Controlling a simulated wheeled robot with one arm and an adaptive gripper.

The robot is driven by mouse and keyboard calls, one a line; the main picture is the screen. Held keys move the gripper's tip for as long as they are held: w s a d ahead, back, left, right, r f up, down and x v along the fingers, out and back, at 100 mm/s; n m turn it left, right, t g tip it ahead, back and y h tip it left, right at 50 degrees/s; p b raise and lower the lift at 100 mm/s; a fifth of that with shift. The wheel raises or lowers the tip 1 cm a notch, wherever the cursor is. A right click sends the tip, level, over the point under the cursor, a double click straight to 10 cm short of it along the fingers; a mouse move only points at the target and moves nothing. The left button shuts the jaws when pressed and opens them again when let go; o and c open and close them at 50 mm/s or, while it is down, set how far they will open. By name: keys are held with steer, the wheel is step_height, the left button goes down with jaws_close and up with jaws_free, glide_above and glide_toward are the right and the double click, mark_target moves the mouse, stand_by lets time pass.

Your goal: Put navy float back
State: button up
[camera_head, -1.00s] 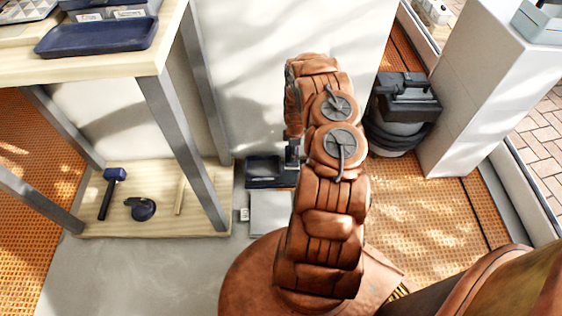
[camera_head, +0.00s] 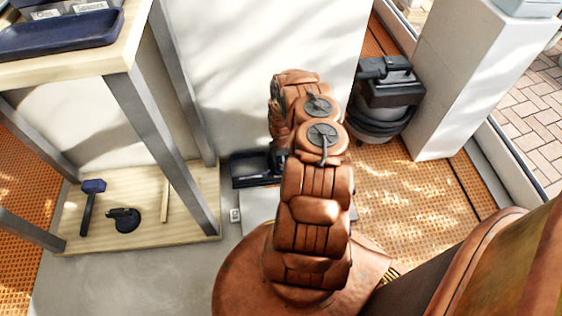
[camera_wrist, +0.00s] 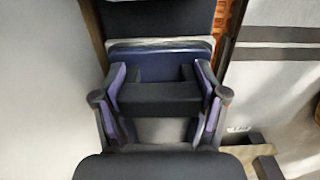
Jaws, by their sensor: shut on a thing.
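In the wrist view, my gripper (camera_wrist: 160,112) is shut on the navy float (camera_wrist: 160,57), with a finger at each end of its dark handle (camera_wrist: 155,98). The float's navy plate shows just beyond the handle. In the head view my arm hides the float and most of my gripper. A dark open tray (camera_head: 250,168) sits low by the wall, just left of my arm. I cannot tell whether the float touches anything.
A table at left carries a navy tray (camera_head: 60,36). Its low wooden shelf (camera_head: 185,230) holds a navy mallet (camera_head: 92,205), a dark round tool (camera_head: 124,220) and a thin wooden stick (camera_head: 165,200). A black-lidded bucket (camera_head: 385,98) stands by a white block (camera_head: 465,80) at right.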

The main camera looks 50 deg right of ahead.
steer(key=shift+f, duration=0.45)
steer(key=shift+f, duration=0.1)
steer(key=o, duration=1.3)
